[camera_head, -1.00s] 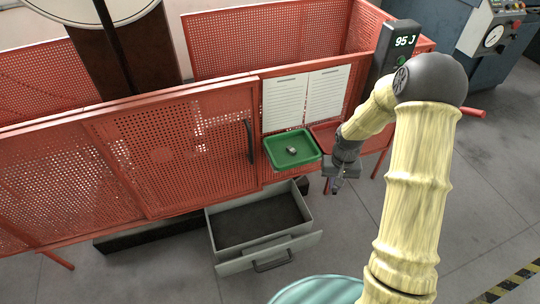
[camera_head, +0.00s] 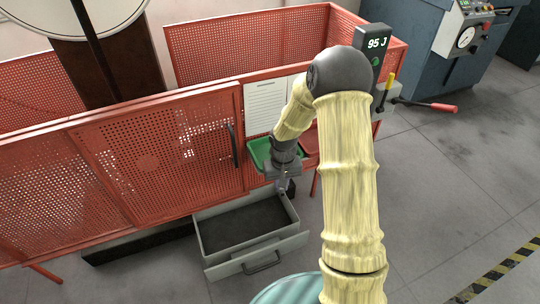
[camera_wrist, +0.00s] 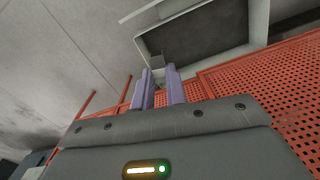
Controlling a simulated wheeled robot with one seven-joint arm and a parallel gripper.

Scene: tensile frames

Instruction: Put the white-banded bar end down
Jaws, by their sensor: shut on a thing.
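My gripper (camera_head: 284,187) hangs over the back right corner of the open grey drawer (camera_head: 206,240), in front of the red fence. In the wrist view my two lilac fingers (camera_wrist: 160,88) are close together, with a small grey piece (camera_wrist: 157,61) at their tips. I take it to be the bar end; no white band can be made out on it. The green tray (camera_head: 257,148) on the fence is partly hidden behind my wrist, so what lies in it cannot be seen. A red tray (camera_head: 310,142) is to its right.
The drawer's dark floor (camera_head: 240,222) looks empty; it also shows in the wrist view (camera_wrist: 205,45). The red mesh fence (camera_head: 150,165) stands close behind. A display post (camera_head: 374,60) reads 95 J. Open grey floor lies to the right.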

